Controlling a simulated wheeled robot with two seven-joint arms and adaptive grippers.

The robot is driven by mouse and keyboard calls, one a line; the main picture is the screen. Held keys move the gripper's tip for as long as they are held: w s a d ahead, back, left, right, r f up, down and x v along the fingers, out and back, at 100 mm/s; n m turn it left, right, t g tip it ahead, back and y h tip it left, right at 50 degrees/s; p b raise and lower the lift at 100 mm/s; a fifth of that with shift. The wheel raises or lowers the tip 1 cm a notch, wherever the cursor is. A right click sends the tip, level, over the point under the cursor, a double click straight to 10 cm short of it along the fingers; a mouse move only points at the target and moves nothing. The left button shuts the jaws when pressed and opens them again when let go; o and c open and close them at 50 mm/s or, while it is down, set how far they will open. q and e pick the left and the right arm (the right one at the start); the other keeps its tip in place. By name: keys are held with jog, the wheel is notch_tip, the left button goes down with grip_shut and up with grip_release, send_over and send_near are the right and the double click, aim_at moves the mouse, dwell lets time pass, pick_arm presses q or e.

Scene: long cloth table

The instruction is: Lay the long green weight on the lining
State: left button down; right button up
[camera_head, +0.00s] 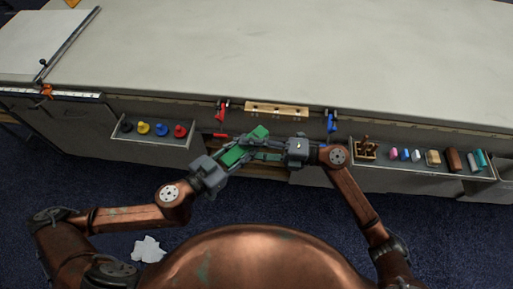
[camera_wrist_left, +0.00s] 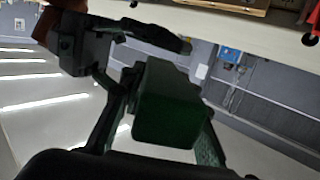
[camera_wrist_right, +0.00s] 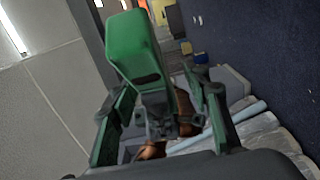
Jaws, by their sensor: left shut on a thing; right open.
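The long green weight (camera_head: 258,133) is in front of the table's near edge, held tilted in my left gripper (camera_head: 231,161). In the left wrist view the weight (camera_wrist_left: 166,105) lies between the left fingers and looks dark green. My right gripper (camera_head: 268,150) is open, close beside the weight's far end. In the right wrist view the weight (camera_wrist_right: 134,45) stands beyond and between the open fingers; I cannot tell whether they touch it. A pale cloth (camera_head: 300,55) covers the table and a whiter sheet (camera_head: 35,42) lies at its left; I cannot tell which is the lining.
A metal straightedge (camera_head: 70,45) lies by the white sheet. A wooden strip (camera_head: 276,109) sits at the table edge between a red clamp (camera_head: 222,109) and a blue clamp (camera_head: 331,122). Trays with spools (camera_head: 161,129) and small tools (camera_head: 433,157) flank my grippers. The cloth's middle is clear.

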pick_arm(q)
jog(key=shift+r, duration=0.15)
pick_arm(e)
jog(key=shift+c, duration=0.2)
pick_arm(q)
jog(key=shift+r, duration=0.1)
pick_arm(e)
jog(key=c, duration=1.1)
jog(key=shift+f, duration=0.1)
grip_shut()
